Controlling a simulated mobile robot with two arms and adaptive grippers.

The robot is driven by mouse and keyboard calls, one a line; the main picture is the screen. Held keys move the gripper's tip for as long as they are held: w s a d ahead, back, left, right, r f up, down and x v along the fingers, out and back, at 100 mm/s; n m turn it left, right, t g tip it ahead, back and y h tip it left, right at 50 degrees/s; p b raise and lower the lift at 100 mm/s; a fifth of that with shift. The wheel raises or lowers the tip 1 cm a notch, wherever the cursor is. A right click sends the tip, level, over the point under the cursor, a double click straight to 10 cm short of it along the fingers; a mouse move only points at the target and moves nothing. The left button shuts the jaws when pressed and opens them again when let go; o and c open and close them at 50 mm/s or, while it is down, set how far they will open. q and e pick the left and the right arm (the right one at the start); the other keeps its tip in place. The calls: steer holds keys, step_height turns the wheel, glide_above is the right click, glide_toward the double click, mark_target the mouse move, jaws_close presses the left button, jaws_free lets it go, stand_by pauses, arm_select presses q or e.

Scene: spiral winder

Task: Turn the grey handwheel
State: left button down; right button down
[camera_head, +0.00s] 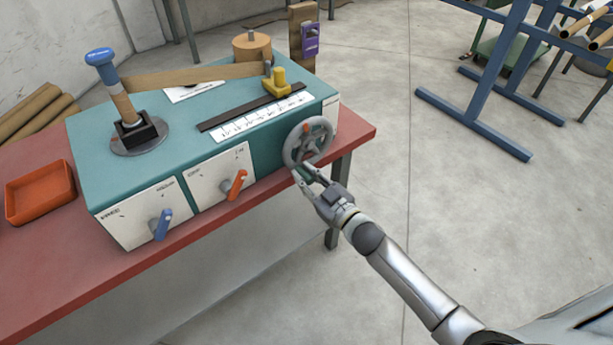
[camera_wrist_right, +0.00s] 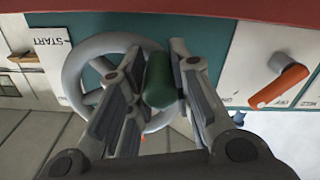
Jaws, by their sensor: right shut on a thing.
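The grey handwheel (camera_head: 287,150) is on the front of the teal machine box (camera_head: 262,143), near its right end. It also shows in the right wrist view (camera_wrist_right: 72,68), with its rim and spokes partly behind my fingers. A dark green handle (camera_wrist_right: 160,82) sits at the wheel's rim. My right gripper (camera_head: 307,176) reaches it from the lower right and is shut on this green handle, one finger on each side. In the head view the fingers hide the handle. My left gripper is in neither view.
The box stands on a red table (camera_head: 40,270). An orange lever (camera_head: 236,185) and a blue lever (camera_head: 161,224) stick out of its front, left of the wheel. A red tray (camera_head: 38,212) lies at the left. The floor to the right is clear up to a blue frame (camera_head: 490,120).

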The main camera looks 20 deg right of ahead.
mark_target(290, 151)
stand_by(0.3)
steer(key=r+m+p, duration=0.1)
steer(key=a+m+p, duration=0.1)
steer(key=m+p, duration=0.1)
steer(key=shift+s+a+r, duration=0.1)
steer(key=shift+s+r, duration=0.15)
steer(key=shift+r, duration=0.15)
steer(key=r+m+p, duration=0.1)
steer(key=a+r+m+p, duration=0.1)
steer(key=m+p, duration=0.1)
steer(key=shift+s+m, duration=0.1)
steer(key=shift+m, duration=0.2)
steer(key=r+m+p, duration=0.1)
steer(key=m+p, duration=0.1)
steer(key=m, duration=0.1)
steer(key=shift+r, duration=0.35)
steer(key=shift+d+r+m+p, duration=0.1)
steer(key=shift+r+m+p, duration=0.35)
steer(key=shift+m, duration=0.5)
steer(key=shift+r+m+p, duration=0.3)
steer(key=shift+r+m, duration=0.1)
steer(key=shift+m, duration=0.55)
steer(key=c, duration=1.3)
jaws_free()
